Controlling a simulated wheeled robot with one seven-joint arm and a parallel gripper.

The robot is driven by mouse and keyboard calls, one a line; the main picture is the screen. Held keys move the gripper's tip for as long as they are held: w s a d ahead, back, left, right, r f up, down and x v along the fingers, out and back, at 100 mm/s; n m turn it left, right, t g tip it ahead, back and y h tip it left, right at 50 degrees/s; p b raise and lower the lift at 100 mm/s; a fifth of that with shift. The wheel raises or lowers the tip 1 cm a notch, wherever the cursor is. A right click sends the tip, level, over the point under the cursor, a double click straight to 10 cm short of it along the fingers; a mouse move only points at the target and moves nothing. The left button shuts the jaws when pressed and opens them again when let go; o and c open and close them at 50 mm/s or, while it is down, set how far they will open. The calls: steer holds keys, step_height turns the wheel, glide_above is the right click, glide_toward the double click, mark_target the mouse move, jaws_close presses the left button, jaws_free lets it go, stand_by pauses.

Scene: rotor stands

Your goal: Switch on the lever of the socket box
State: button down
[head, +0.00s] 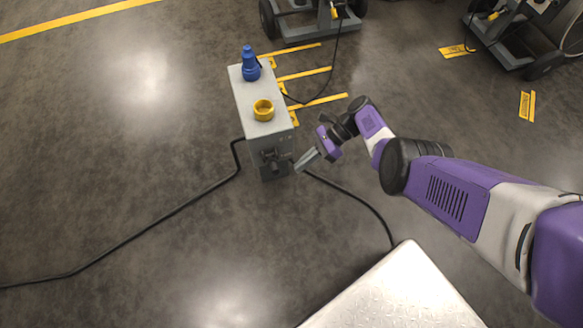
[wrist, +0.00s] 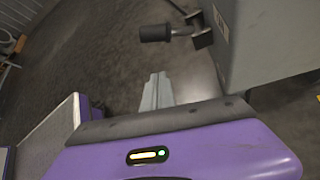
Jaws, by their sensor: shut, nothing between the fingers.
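My gripper (head: 301,163) is shut and empty, just right of the box's front. In the wrist view my gripper (wrist: 156,80) is below the lever, and a gap shows between them.
Black cables (head: 170,218) run over the floor from both sides of the box. A metal tread plate (head: 395,295) is at the bottom. Wheeled stands (head: 310,20) are at the back, with yellow floor markings near the box. The floor at left is mostly clear.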

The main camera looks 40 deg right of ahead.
steer(key=shift+v, duration=2.1)
steer(key=shift+w+d+f, duration=0.1)
steer(key=shift+w, duration=0.1)
